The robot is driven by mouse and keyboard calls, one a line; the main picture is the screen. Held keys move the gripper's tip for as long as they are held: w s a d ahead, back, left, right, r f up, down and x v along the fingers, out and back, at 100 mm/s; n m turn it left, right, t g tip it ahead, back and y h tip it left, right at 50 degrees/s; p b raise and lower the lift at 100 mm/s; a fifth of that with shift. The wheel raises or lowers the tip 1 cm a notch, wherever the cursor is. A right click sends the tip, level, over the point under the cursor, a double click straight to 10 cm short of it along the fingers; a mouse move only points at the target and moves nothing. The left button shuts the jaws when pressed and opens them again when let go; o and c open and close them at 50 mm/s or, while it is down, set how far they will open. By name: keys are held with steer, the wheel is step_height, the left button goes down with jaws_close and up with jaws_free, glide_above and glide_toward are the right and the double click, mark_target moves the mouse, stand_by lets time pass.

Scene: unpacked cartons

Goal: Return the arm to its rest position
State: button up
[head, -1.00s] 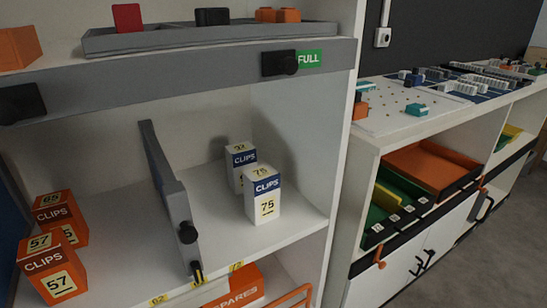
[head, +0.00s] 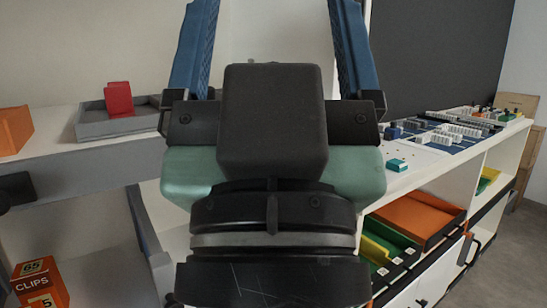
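My gripper (head: 272,45) fills the middle of the head view, close to the camera and seen from behind. Its two blue fingers point upward and stand wide apart. Nothing shows between them but the pale wall behind. The gripper's body hides the middle of the shelf unit and part of the counter.
A grey tray (head: 92,129) with a red block (head: 118,99) sits on the upper shelf at left. An orange clips carton (head: 40,283) stands on the lower shelf. At right, a white counter (head: 425,158) holds several small parts, with an orange tray (head: 420,217) below. Floor shows at far right.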

step_height(320, 180, up, 30)
steer(key=p, duration=2.8)
